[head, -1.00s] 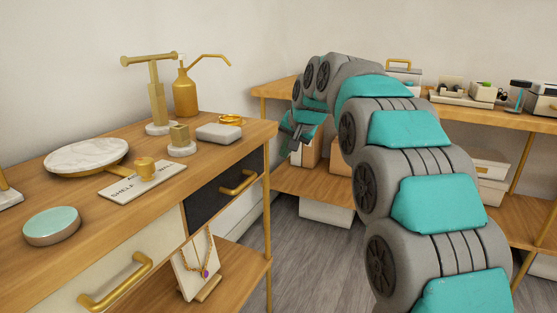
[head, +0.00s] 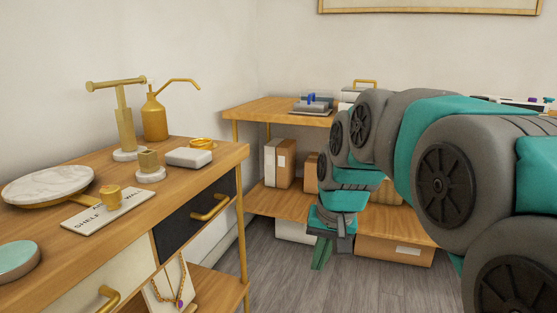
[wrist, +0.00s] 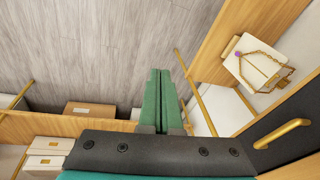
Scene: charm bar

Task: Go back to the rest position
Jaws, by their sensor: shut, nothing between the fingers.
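My gripper (head: 322,252) hangs low at the end of my folded arm in the head view, over the grey floor in front of the back shelf unit. It points down and is clear of the furniture. In the wrist view my gripper (wrist: 160,74) shows its two green fingers lying side by side, shut, with nothing held. The wooden floor (wrist: 80,45) lies beyond the fingertips.
The wooden counter (head: 40,250) with drawers stands at left, bearing a marble plate (head: 45,186), a gold pump bottle (head: 154,117) and a jewellery stand. The back shelf unit (head: 270,110) holds boxes. A necklace display (wrist: 258,62) shows in the wrist view. Floor between is free.

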